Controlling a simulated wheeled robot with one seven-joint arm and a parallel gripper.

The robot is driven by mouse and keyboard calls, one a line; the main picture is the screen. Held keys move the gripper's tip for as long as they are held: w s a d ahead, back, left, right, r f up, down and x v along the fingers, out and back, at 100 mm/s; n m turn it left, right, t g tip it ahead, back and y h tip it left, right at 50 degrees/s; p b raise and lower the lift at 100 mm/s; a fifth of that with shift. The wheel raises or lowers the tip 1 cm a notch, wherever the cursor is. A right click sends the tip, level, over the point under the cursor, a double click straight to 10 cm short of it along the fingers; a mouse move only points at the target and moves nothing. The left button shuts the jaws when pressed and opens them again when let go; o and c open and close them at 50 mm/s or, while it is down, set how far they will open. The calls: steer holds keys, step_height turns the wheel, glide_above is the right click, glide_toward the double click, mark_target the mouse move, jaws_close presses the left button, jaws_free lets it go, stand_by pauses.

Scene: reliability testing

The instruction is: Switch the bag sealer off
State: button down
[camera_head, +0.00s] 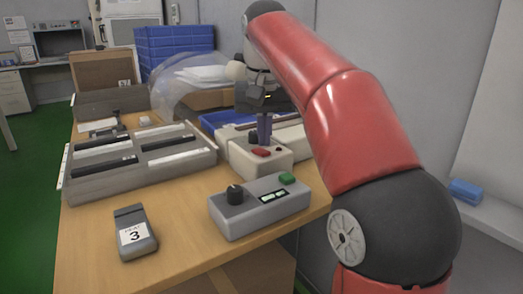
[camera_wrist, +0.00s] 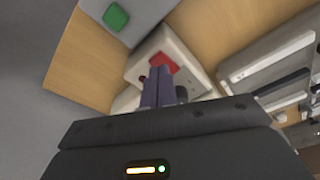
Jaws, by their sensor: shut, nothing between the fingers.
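The bag sealer (camera_head: 256,166) is a cream-coloured machine on the wooden table, with a long bar section behind its front housing. A red switch (camera_head: 261,152) sits on top of the front housing. The switch also shows in the wrist view (camera_wrist: 167,62), beside a small dark red round part (camera_wrist: 142,79). My gripper (camera_head: 264,143) points down over the housing with its dark purple fingers together and empty. In the wrist view the fingertips (camera_wrist: 156,68) lie right at the red switch and partly cover it. I cannot tell whether they touch it.
A grey control box (camera_head: 240,217) with a black knob and green button stands in front of the sealer. A card device marked 3 (camera_head: 135,235) lies front left. A compartment tray (camera_head: 80,190) is at left, blue crates (camera_head: 175,45) behind.

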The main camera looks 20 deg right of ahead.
mark_target(264, 152)
steer(key=shift+f+b, duration=0.55)
steer(key=shift+f, duration=0.25)
steer(key=shift+r, duration=0.1)
step_height(264, 152, up, 5)
steer(key=p, duration=0.5)
steer(key=shift+p, duration=0.35)
steer(key=shift+r+b, duration=0.3)
steer(key=shift+r, duration=0.6)
